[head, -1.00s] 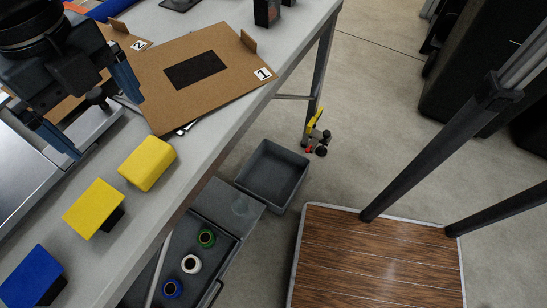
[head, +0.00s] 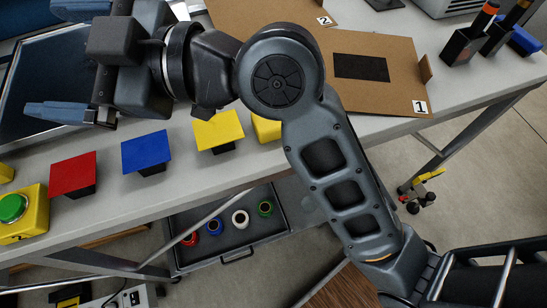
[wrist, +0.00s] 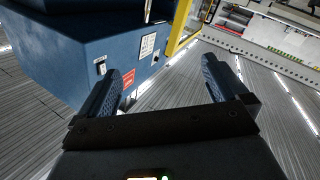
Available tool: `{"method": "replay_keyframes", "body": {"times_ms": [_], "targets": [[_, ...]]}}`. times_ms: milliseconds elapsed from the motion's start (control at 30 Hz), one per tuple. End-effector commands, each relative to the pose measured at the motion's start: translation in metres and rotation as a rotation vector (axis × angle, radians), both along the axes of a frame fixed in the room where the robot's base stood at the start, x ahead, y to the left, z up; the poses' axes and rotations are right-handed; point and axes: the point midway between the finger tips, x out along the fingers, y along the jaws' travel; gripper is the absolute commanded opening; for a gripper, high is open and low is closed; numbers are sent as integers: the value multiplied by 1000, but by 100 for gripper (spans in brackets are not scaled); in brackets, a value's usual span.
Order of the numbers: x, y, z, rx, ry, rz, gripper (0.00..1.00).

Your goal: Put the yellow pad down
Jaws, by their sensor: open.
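A thick yellow block (head: 266,128) rests on the light grey table, partly hidden behind my arm. Just left of it, a flat yellow square (head: 218,130) sits on a black base. I cannot tell from the look alone which of the two is the task's yellow pad. My gripper (head: 42,60) is at the upper left, well away from both, with its blue fingers apart and nothing between them. In the wrist view the fingers (wrist: 166,72) are also spread and empty; no yellow pad shows there.
A blue square (head: 146,150) and a red square (head: 73,173) on black bases stand in a row to the left. A yellow box with a green button (head: 22,212) is at far left. A brown board marked 1 (head: 395,90) lies right. An open drawer (head: 275,236) holds several coloured rings.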

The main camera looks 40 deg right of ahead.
Motion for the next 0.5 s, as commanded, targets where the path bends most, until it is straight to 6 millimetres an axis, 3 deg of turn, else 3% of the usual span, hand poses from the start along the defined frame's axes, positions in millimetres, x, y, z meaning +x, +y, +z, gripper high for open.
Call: {"method": "replay_keyframes", "body": {"times_ms": [267,500], "targets": [[-31,-42,-66,323,226,-315,100],[-95,-89,-134,450,368,-575,100]]}}
